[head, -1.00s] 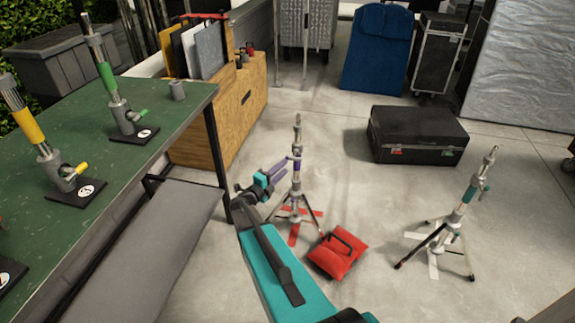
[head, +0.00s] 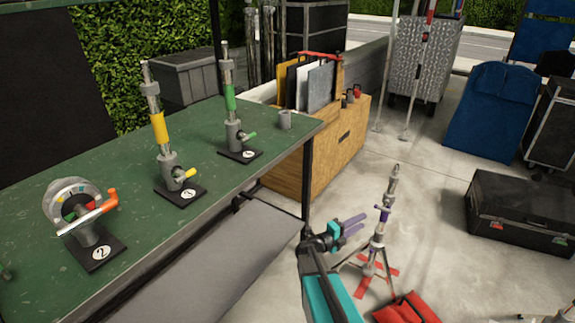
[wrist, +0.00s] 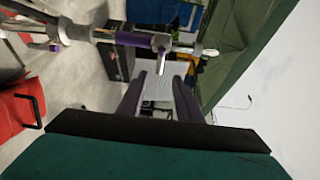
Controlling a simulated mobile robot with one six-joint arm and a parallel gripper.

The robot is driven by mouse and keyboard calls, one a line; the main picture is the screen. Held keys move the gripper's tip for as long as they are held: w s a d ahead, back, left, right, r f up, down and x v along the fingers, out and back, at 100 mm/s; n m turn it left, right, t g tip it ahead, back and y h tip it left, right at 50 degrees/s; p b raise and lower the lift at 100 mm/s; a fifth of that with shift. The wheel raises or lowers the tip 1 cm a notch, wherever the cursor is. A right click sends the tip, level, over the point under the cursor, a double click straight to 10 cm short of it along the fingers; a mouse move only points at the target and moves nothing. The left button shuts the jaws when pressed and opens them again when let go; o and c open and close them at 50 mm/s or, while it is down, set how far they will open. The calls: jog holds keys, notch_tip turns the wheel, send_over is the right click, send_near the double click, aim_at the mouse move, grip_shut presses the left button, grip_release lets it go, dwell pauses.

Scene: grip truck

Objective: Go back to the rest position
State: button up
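My gripper (head: 364,221) has two purple fingers spread apart with nothing between them. It also shows in the wrist view (wrist: 159,78). It is just left of a light stand with a purple collar (head: 384,215) in the head view, with a small gap seeming to lie between them. The stand is upright over a red floor cross. In the wrist view the stand's post (wrist: 125,38) runs across the top, near the fingertips.
A green table (head: 120,165) at left holds mounted pieces with yellow (head: 160,128), green (head: 229,97) and orange (head: 100,205) parts. A red sandbag (head: 405,310) lies by the stand. A black case (head: 520,215) is at right. Clear floor lies between.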

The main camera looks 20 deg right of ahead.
jog(key=w+a+f+n+t+y+p, duration=0.1)
jog(key=w+a+n+t+y+p, duration=0.2)
jog(key=a, duration=0.4)
jog(key=w+a+f+n+t+y+p, duration=0.2)
jog(key=a+n+t, duration=0.1)
jog(key=a+n, duration=0.4)
jog(key=w+a+f+n+t+y+p, duration=0.1)
jog(key=w+a+n+t+y+p, duration=0.2)
jog(key=a, duration=0.5)
jog(key=s+a+f+n+g+y+p, duration=0.15)
jog(key=a+f+n+y, duration=0.25)
jog(key=a, duration=0.4)
jog(key=s+a+f+n+t+y, duration=0.1)
jog(key=s+a+f+n+y, duration=0.1)
jog(key=a+f+n+y, duration=0.4)
jog(key=s+a+f+n+g+y, duration=0.1)
jog(key=s+a+f+n+g, duration=0.3)
jog(key=s, duration=0.4)
jog(key=s+a+f+n+g, duration=0.25)
jog(key=s+a+g, duration=0.2)
jog(key=s, duration=0.35)
jog(key=s+d+r+n+g+h, duration=0.1)
jog(key=s+n+g, duration=0.3)
jog(key=s, duration=1.7)
jog(key=d+g+p, duration=0.1)
jog(key=g, duration=0.3)
jog(key=shift+d+r+n, duration=0.3)
jog(key=shift+r+n, duration=0.05)
jog(key=shift+d, duration=0.1)
